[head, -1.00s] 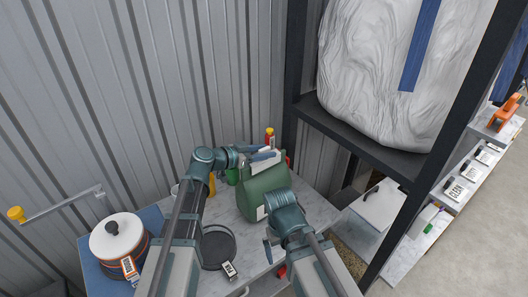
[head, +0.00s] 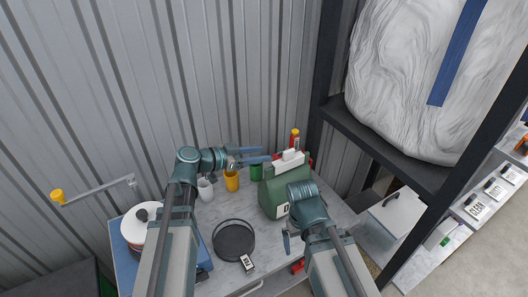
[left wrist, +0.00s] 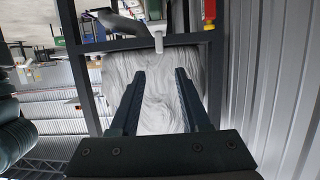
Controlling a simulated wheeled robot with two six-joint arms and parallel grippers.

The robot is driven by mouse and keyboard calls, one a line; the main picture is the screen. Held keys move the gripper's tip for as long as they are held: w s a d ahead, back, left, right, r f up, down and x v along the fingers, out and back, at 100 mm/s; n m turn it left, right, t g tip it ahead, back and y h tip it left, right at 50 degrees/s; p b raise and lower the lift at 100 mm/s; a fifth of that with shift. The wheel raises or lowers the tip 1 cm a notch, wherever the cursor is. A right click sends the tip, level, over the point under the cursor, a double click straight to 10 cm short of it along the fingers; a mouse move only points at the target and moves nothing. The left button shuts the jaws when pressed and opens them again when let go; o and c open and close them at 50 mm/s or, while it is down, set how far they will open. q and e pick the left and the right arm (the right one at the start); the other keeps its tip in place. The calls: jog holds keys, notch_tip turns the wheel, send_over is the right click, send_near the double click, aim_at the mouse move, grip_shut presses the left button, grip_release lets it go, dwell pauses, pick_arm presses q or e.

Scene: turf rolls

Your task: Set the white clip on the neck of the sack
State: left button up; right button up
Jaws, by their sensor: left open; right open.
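The green sack (head: 272,199) stands upright on the bench with a pale label on its front. The white clip (head: 289,160) lies across the top of the sack, at its neck; how firmly it grips cannot be told. My left gripper (head: 264,155) is open and empty, just left of the clip, apart from it. In the left wrist view its two fingers (left wrist: 158,95) are spread with nothing held between them. My right gripper (head: 289,240) is open, low in front of the sack, partly hidden by its own arm.
A yellow cup (head: 232,181), a grey cup (head: 205,189) and a black round pan (head: 234,240) are on the bench. A white-lidded pot (head: 140,224) stands left. A red bottle with a yellow cap (head: 295,138) is behind the sack. A shelf (head: 390,145) holds a big marbled bundle (head: 400,80).

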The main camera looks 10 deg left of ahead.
pick_arm(q)
jog(key=s+d+f+n+g+y, duration=0.2)
jog(key=s+d+f+g+y, duration=0.2)
jog(key=s+d+f+g, duration=0.5)
jog(key=s+a+f+n+y+b, duration=0.1)
jog(key=s+a+f+n+y, duration=0.4)
jog(key=s+f+y, duration=0.3)
jog(key=s+y, duration=0.1)
jog(key=s, duration=0.2)
jog(key=shift+a+b, duration=0.3)
jog(key=shift+a, duration=0.05)
